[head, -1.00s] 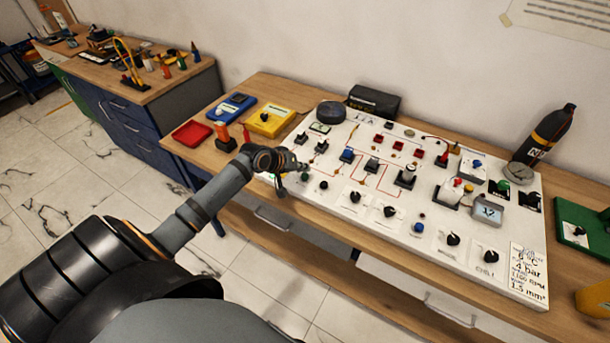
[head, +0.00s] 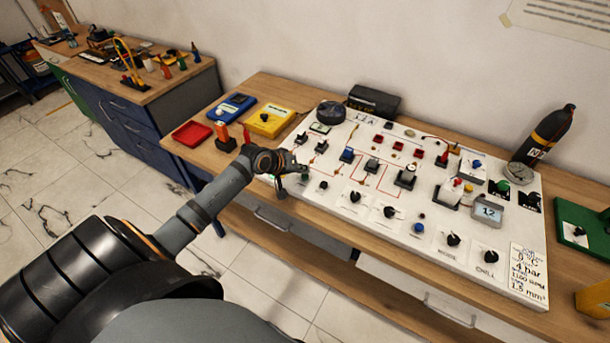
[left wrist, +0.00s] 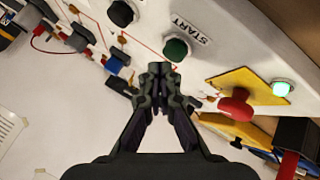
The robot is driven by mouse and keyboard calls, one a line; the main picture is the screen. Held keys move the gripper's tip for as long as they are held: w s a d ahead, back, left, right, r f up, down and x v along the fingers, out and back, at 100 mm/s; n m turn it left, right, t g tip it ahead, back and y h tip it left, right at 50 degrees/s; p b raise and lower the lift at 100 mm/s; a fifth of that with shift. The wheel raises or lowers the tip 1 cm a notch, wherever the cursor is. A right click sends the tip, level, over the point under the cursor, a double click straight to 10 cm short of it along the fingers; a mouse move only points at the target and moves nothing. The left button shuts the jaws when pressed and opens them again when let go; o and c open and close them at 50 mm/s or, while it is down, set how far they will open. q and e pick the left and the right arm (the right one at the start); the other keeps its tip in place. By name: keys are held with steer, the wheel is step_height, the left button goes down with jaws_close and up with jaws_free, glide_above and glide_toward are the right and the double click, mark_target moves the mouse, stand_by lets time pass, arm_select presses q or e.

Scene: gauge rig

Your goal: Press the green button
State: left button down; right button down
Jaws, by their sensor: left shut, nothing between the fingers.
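The green button (left wrist: 176,50), a dark green round cap beside the word START, shows in the left wrist view on the white panel. My left gripper (left wrist: 160,68) is shut and empty, its fingertips just below the button in that picture. Whether they touch it I cannot tell. In the head view my left gripper (head: 301,168) is at the left front part of the white panel (head: 330,217), and a small green cap (head: 304,178) shows right by its tips. My right gripper is not in view.
A red mushroom button (left wrist: 236,107) on a yellow plate and a lit green lamp (left wrist: 281,88) are close by on the right in the wrist view. Several knobs and switches cover the panel. A red tray (head: 192,133) and a yellow meter (head: 270,121) stand behind my arm.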

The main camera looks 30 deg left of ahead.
mark_target(303, 177)
arm_select(q)
steer(key=shift+f, duration=0.65)
stand_by(0.8)
steer(key=shift+r+p, duration=0.9)
steer(key=shift+r, duration=0.05)
step_height(303, 177, up, 5)
steer(key=p, duration=0.5)
steer(key=shift+r+p, duration=0.1)
steer(key=shift+p, duration=0.2)
